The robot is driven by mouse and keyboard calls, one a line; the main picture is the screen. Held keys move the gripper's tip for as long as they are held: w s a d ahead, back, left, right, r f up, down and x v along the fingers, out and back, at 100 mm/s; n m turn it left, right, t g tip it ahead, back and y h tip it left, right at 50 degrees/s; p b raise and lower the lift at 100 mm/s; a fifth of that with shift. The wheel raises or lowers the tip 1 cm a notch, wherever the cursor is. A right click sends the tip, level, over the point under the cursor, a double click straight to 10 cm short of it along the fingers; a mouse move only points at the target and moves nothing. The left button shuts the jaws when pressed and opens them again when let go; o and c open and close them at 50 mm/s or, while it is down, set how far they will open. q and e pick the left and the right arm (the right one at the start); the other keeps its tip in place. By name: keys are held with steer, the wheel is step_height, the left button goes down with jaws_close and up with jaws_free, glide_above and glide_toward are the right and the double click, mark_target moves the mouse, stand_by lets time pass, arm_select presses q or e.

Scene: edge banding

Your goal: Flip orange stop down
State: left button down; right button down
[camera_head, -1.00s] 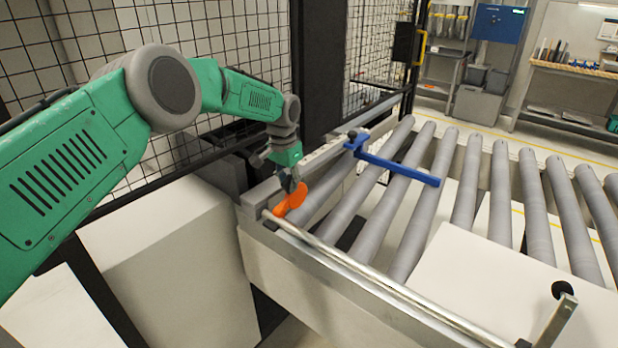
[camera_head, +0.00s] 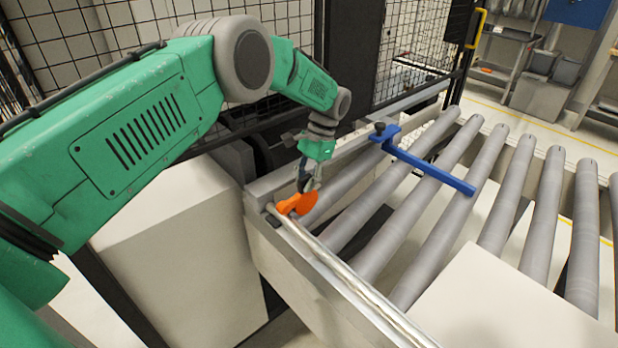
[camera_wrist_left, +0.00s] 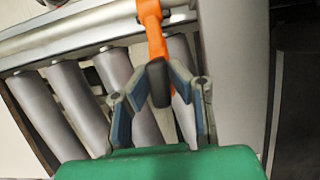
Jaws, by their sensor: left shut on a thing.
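The orange stop (camera_head: 297,204) sits at the near left corner of the roller conveyor, by the metal rail. My left gripper (camera_head: 306,184) reaches down to it from above and is shut on it. My right gripper is not in view.
A blue bar (camera_head: 430,170) reaches over the grey rollers (camera_head: 445,240) from the far rail. A white panel (camera_head: 490,305) lies on the rollers at the front right. A mesh fence (camera_head: 100,45) stands behind my left arm.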

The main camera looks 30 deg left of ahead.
arm_select(q)
steer(key=shift+w+r, duration=0.25)
steer(key=shift+w, duration=0.05)
steer(key=c, duration=1.5)
jaws_free()
steer(key=shift+c, duration=0.2)
steer(key=shift+f, duration=0.2)
steer(key=v, duration=1.2)
steer(key=shift+w, duration=0.25)
steer(key=shift+d+f, duration=0.1)
